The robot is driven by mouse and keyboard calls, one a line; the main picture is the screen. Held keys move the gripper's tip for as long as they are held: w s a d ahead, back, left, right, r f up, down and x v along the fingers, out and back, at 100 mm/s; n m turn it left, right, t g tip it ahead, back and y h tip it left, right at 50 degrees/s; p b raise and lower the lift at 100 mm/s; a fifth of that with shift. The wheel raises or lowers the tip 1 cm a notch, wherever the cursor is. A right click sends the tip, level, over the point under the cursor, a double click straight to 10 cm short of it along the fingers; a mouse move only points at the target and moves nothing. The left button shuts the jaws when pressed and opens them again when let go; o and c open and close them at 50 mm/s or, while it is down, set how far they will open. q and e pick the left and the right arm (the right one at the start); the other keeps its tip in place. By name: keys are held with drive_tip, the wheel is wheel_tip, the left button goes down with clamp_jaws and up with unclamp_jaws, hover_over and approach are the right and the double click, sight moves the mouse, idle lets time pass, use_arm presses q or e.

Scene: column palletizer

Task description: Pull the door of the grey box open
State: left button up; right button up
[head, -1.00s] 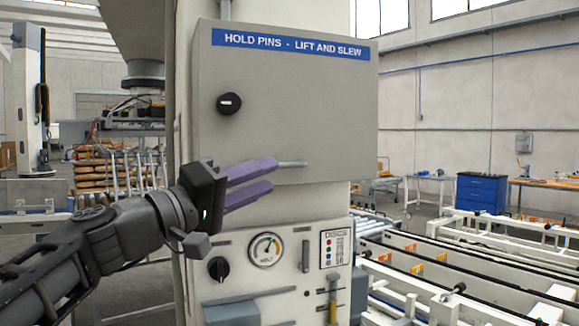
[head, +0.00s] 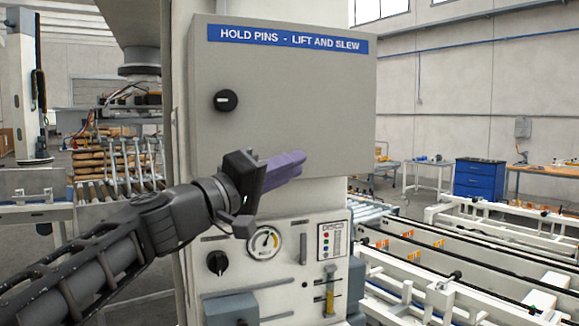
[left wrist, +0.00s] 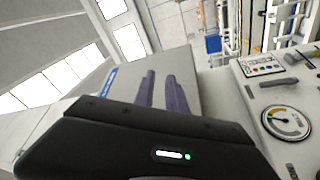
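The grey box (head: 310,85) is on the column in the head view, with a blue label "HOLD PINS - LIFT AND SLEW" and a black knob (head: 226,101) on its front. The door looks closed. My left gripper (head: 297,166), with purple fingers, is at the lower front of the box. In the left wrist view, the two fingers (left wrist: 163,92) lie side by side with a narrow gap against the box face (left wrist: 200,88). My right gripper is not in view.
Below the box is a panel with a round gauge (head: 265,242), a black switch (head: 217,262) and a small chart (head: 332,240). A roller conveyor (head: 440,270) runs at the right, with a blue cabinet (head: 480,178) behind. The space right of the box is open.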

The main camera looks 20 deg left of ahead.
use_arm(q)
drive_tip(key=shift+s+a, duration=0.1)
drive_tip(key=shift+a, duration=0.1)
drive_tip(key=shift+c, duration=1.4)
drive_tip(key=shift+d, duration=0.25)
clamp_jaws()
drive_tip(key=shift+a, duration=0.15)
drive_tip(key=shift+a, duration=0.1)
drive_tip(key=shift+d, duration=0.2)
drive_tip(key=shift+a, duration=0.15)
